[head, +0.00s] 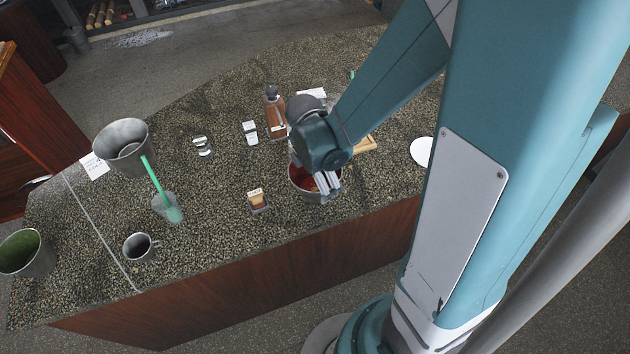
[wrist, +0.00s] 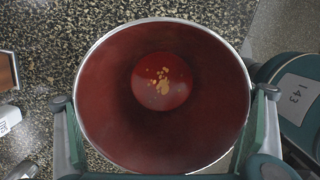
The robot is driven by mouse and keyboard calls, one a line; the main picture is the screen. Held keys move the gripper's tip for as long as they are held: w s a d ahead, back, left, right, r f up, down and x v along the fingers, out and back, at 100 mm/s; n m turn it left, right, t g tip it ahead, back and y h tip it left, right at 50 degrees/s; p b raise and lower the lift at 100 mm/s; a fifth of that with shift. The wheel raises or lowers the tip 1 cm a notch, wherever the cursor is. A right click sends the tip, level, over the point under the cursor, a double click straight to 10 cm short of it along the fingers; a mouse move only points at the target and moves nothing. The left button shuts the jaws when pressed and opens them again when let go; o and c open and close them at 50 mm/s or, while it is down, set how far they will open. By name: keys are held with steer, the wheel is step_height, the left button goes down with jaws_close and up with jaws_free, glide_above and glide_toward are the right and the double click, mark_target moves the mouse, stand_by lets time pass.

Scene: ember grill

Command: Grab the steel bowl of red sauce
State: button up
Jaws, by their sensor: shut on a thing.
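The steel bowl of red sauce (head: 300,186) is on the speckled counter near its front edge, partly hidden by my wrist in the head view. In the wrist view the bowl (wrist: 110,110) fills the middle, seen from above, with dark red inner walls and red sauce (wrist: 163,82) with pale bits at the bottom. My gripper (head: 328,187) is at the bowl, and it also shows in the wrist view (wrist: 165,128) with one finger on each side of the bowl's lower half. It is shut on the bowl. Whether the bowl's base touches the counter is hidden.
A small card-topped block (head: 258,201) stands just left of the bowl. A wooden grinder-like bottle (head: 274,112) is behind it. A white plate (head: 422,151) lies to the right.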

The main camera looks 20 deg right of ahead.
steer(key=shift+r, duration=0.35)
stand_by(0.5)
steer(key=shift+r+p, duration=0.45)
steer(key=shift+r, duration=4.05)
steer(key=shift+c, duration=0.2)
